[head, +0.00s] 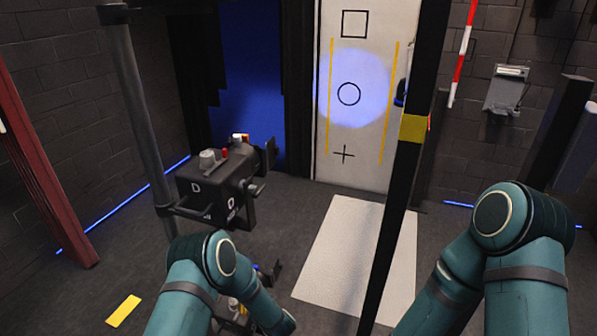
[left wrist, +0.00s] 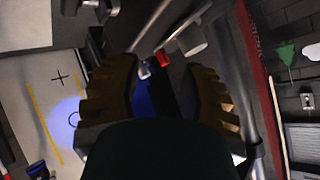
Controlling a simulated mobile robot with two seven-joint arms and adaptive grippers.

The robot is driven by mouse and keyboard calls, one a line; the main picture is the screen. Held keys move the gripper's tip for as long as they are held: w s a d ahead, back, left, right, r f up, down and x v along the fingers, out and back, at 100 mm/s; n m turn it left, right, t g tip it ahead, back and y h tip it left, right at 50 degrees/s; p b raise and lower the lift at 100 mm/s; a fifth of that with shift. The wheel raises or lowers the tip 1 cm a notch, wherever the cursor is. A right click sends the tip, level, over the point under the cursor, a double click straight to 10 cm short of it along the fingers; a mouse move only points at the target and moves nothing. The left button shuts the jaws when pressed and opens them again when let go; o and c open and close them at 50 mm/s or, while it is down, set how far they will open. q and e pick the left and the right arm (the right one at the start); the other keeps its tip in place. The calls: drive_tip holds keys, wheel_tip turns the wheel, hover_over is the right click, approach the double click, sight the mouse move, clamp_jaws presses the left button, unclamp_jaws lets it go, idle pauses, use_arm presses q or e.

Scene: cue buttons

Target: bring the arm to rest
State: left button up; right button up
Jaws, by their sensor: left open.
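My left gripper (left wrist: 163,70) is open, with its two brown ridged fingers apart and nothing held between them. Beyond the fingers, the left wrist view shows a grey knob (left wrist: 184,38) and a small red button (left wrist: 162,58). A black box (head: 213,190) with a grey knob and a red button on top stands just beyond that elbow. My right arm (head: 525,265) is at the lower right, its gripper out of view.
A dark upright pole (head: 400,180) crosses in front of the white panel (head: 348,125), which bears a square, circle and cross. A pale mat (head: 335,255) lies on the floor. A grey post (head: 140,90) stands at left, near a red beam (head: 40,160).

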use_arm(q)
drive_tip(key=s+d+r+g+h, duration=0.1)
drive_tip(key=s+r+g+h, duration=0.15)
drive_tip(key=s, duration=0.65)
drive_tip(key=s+d+r+n+g+h, duration=0.15)
drive_tip(key=s+h, duration=0.25)
drive_tip(key=s, duration=0.5)
drive_tip(key=s+d+r+g+h, duration=0.1)
drive_tip(key=s+r+g+h, duration=0.25)
drive_tip(key=s, duration=0.55)
wheel_tip(320, 180, down, 11)
drive_tip(key=w+b, duration=0.1)
drive_tip(key=b, duration=0.9)
drive_tip(key=shift+d, duration=0.2)
drive_tip(key=shift+w+m, duration=0.1)
drive_tip(key=shift+m, duration=0.15)
